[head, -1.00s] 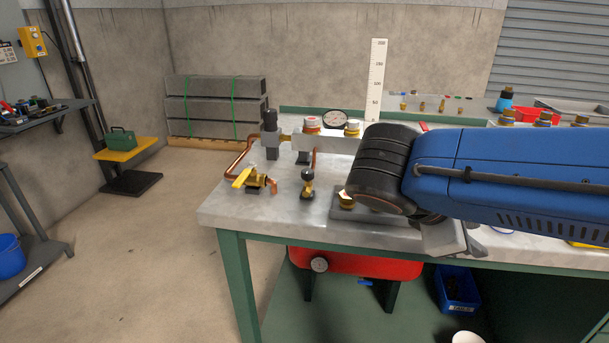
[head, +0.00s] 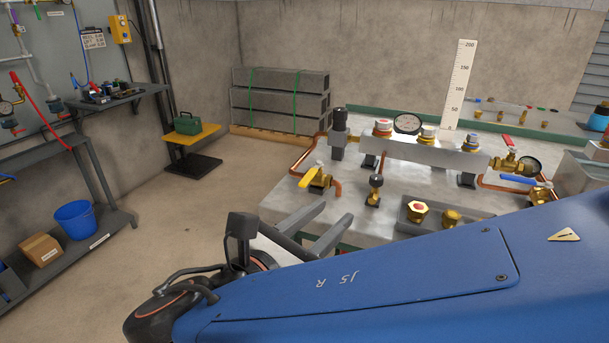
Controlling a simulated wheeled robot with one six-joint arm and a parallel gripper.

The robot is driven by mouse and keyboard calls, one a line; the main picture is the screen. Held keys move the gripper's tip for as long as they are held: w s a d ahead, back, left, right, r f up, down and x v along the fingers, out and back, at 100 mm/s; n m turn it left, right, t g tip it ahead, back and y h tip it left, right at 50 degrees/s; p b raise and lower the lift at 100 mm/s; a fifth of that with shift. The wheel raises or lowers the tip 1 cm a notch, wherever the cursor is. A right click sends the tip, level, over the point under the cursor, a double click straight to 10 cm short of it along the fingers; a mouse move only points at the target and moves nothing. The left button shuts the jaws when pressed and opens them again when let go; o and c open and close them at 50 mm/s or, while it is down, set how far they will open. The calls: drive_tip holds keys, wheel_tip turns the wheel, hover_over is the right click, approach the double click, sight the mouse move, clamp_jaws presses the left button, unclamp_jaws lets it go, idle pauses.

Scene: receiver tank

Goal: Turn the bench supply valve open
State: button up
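A brass valve (head: 320,179) with a yellow lever (head: 309,177) is at the bench's left end, joined to copper pipe; no label shows whether it is the bench supply valve. The lever slants across the pipe run, up to the right. My gripper (head: 336,211) is open and empty, with its two grey fingers apart. In the picture it is just below the yellow-levered valve, over the bench's near left edge, and not touching the valve. Two other valves, with a red lever (head: 507,142) and a blue lever (head: 532,181), are at the right.
A black-knobbed fitting (head: 376,188) stands right of the yellow-levered valve. A grey manifold block (head: 420,150) with a gauge (head: 407,124) runs behind. A tray of brass fittings (head: 432,215) is in front. My arm hides the near bench.

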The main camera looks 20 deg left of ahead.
sight(315, 168)
drive_tip(key=s+a+n+t+y, duration=0.2)
drive_tip(key=s+a+n+y, duration=0.15)
drive_tip(key=s+a, duration=0.35)
drive_tip(key=w, duration=1.8)
drive_tip(key=shift+w+d+f, duration=0.15)
drive_tip(key=shift+w, duration=0.1)
clamp_jaws()
